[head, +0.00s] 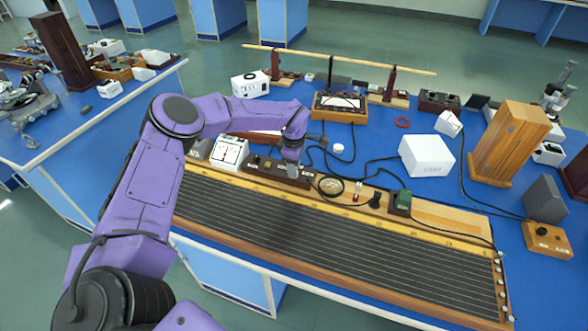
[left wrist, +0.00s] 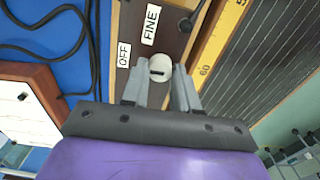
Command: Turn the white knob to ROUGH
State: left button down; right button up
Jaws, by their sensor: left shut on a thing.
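The white knob (left wrist: 160,68) sits on a dark panel (left wrist: 174,40) in the left wrist view, with a dark slot or mark on its top. My left gripper (left wrist: 161,75) has its two grey fingers on either side of the knob and is shut on it. An OFF label (left wrist: 124,55) and a FINE label (left wrist: 151,25) lie beside the knob; no ROUGH label shows. In the head view my left gripper (head: 291,168) reaches down to the dark wooden control box (head: 262,168), hiding the knob. My right gripper is not in view.
The long wired board (head: 330,245) lies along the front bench edge. A white meter (head: 229,151) stands left of the control box. A white box (head: 426,156), a wooden block (head: 508,143) and several black cables lie on the blue bench to the right.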

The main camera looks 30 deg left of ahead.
pick_arm(q)
jog(key=n+b, duration=0.3)
jog(key=shift+d+f, duration=0.1)
jog(key=shift+f, duration=0.3)
jog(key=n+b, duration=0.2)
jog(key=shift+s+n, duration=0.1)
jog(key=shift+n, duration=0.3)
jog(key=n+b, duration=0.3)
jog(key=n, duration=0.2)
jog(key=shift+r, duration=0.15)
jog(key=shift+b, duration=0.3)
jog(key=c, duration=1.1)
grip_release()
jog(key=shift+c, duration=0.2)
jog(key=o, duration=0.3)
jog(key=shift+r, duration=0.15)
